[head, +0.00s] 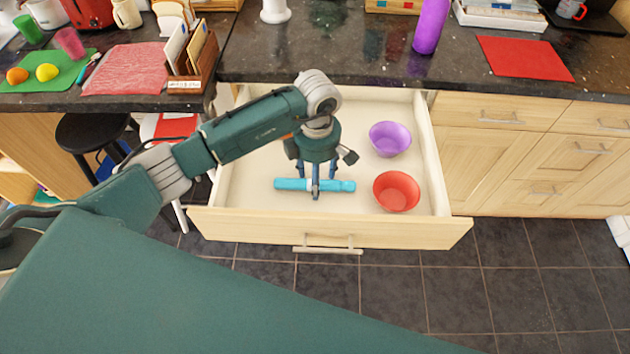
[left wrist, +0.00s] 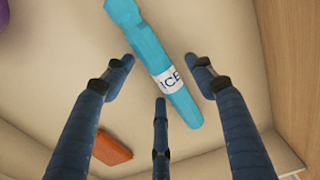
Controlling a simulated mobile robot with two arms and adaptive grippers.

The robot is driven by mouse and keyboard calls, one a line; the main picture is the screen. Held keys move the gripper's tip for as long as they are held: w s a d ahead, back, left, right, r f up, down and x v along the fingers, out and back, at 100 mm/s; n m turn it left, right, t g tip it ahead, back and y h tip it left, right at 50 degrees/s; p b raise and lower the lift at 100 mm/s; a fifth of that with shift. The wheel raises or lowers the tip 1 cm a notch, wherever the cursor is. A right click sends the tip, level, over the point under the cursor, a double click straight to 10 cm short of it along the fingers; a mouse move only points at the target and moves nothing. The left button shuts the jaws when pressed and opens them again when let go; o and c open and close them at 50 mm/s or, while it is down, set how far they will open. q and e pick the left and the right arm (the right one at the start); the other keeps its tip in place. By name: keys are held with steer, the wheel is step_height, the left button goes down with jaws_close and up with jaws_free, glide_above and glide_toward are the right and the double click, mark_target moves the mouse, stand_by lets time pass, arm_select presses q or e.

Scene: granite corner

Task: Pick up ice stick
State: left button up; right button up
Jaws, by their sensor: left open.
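The ice stick (head: 340,185) is a light blue bar lying flat in the open drawer (head: 250,228). In the left wrist view the ice stick (left wrist: 148,48) runs diagonally and has a white label with dark letters "ICE". My left gripper (head: 316,184) is over the middle of the stick, pointing down. In the left wrist view my left gripper (left wrist: 164,75) has its fingers spread, with the labelled part of the stick between the fingertips. I cannot tell whether any finger touches it. My right gripper is not in view.
A purple bowl (head: 390,139) and a red bowl (head: 397,192) stand in the drawer, right of the stick. An orange-red block (left wrist: 114,148) lies on the drawer floor in the left wrist view. Drawer walls surround the gripper. The dark counter (head: 350,62) is behind.

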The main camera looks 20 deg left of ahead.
arm_select(q)
steer(key=shift+f, duration=0.15)
steer(key=shift+c, duration=0.3)
steer(key=c, duration=1.3)
steer(key=shift+o, duration=0.2)
